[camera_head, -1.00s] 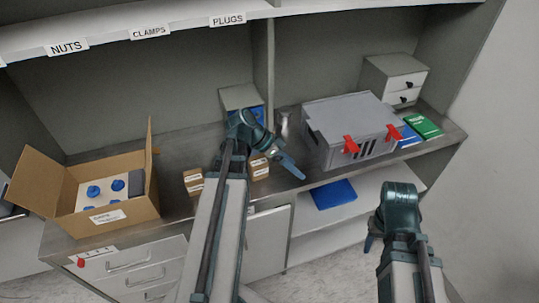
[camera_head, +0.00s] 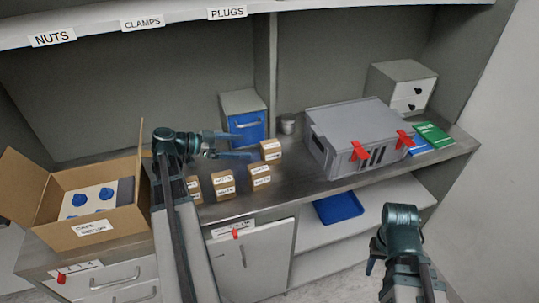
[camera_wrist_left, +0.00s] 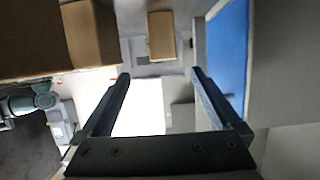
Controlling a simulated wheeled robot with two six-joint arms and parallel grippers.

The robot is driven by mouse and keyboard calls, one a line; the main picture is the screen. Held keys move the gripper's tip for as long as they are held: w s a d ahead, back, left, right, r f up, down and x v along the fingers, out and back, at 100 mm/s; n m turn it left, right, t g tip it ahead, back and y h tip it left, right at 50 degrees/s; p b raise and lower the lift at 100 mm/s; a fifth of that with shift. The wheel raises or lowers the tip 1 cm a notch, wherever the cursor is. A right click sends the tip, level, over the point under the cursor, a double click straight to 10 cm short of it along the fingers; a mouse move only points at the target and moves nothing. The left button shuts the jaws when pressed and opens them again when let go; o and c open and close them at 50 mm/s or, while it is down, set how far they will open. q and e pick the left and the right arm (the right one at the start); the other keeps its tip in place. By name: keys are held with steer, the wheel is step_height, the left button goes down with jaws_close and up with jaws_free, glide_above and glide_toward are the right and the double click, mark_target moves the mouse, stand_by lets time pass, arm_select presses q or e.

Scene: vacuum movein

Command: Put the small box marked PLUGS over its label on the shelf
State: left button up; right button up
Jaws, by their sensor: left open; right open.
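Several small brown boxes with white labels stand on the metal worktop. One is at the back right (camera_head: 271,150), one in front of it (camera_head: 260,178), and others to the left (camera_head: 223,186). Their print is too small to read, so I cannot tell which is marked PLUGS. The PLUGS label (camera_head: 227,13) is on the upper shelf's front edge. My left gripper (camera_head: 250,146) is open and empty above the worktop, left of the back box. In the left wrist view, a brown box (camera_wrist_left: 161,36) shows beyond its open fingers. My right gripper (camera_head: 372,258) is open at the lower right, away from the boxes.
An open carton (camera_head: 95,234) stands at the left of the worktop. A small cabinet with a blue front (camera_head: 247,128), a metal can (camera_head: 288,124) and a grey case with red latches (camera_head: 350,130) stand behind and right. The visible upper shelf edge (camera_head: 180,22) is clear.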

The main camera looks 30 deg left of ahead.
mark_target(271, 144)
arm_select(q)
steer(key=x, duration=0.1)
steer(key=b+x, duration=0.1)
steer(key=x, duration=0.1)
steer(key=b+x, duration=0.1)
steer(key=x, duration=0.1)
steer(key=shift+w+a+f, duration=0.1)
steer(key=shift+w+a, duration=0.15)
steer(key=shift+w, duration=0.1)
steer(key=shift+r+b+x, duration=0.2)
steer(key=shift+b+x, duration=0.05)
steer(key=shift+x, duration=1.25)
steer(key=shift+r+b+x, duration=0.2)
steer(key=shift+b+x, duration=0.05)
steer(key=shift+x, duration=1.2)
steer(key=shift+d, duration=0.15)
jaws_close()
steer(key=shift+r, duration=0.15)
step_height(271, 144, up, 10)
steer(key=p, duration=1)
